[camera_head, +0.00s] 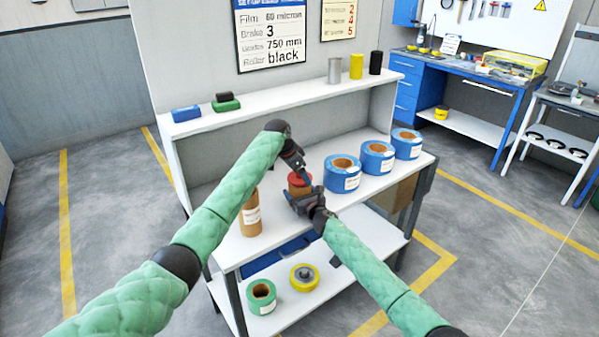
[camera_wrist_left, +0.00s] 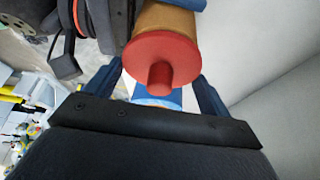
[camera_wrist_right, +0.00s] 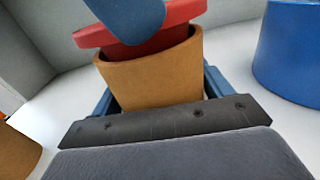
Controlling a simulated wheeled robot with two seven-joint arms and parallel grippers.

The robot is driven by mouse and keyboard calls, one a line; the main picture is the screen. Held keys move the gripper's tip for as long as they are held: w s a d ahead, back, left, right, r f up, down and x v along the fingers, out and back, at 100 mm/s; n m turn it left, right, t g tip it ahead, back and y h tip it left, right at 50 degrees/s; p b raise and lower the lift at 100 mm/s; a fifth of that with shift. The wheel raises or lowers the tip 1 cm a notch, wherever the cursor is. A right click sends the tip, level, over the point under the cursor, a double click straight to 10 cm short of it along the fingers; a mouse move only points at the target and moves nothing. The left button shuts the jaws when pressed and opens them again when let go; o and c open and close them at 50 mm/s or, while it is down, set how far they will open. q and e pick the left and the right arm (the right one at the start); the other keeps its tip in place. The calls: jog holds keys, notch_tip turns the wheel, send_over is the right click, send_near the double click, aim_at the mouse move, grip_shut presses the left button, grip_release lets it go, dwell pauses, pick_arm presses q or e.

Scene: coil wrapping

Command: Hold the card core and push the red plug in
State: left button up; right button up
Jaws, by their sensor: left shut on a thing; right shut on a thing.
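The card core (camera_head: 294,189) stands at the middle of the table. My right gripper (camera_head: 305,202) is shut around its sides; the core shows between the fingers in the right wrist view (camera_wrist_right: 150,80). The red plug (camera_head: 297,179) sits at the core's top, its flange (camera_wrist_right: 185,14) above the rim and its lower part inside the mouth. The flange looks slightly tilted. My left gripper (camera_head: 306,180) is shut on the plug from above. In the left wrist view the plug's disc and knob (camera_wrist_left: 160,75) lie between the fingers. The plug's far side is hidden.
Several blue rolls (camera_head: 342,173) stand right of the core. Another brown core (camera_head: 250,216) stands to the left. An upper shelf (camera_head: 280,93) runs behind, with blocks and small cylinders. A green roll (camera_head: 261,296) and a yellow roll (camera_head: 304,277) lie on the lower shelf.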

pick_arm(q)
jog(key=shift+f, duration=0.5)
jog(key=o, duration=0.9)
jog(key=shift+r, duration=0.1)
jog(key=v, duration=1.1)
jog(key=shift+a+r, duration=0.25)
jog(key=shift+r, duration=0.05)
pick_arm(e)
jog(key=o, duration=1)
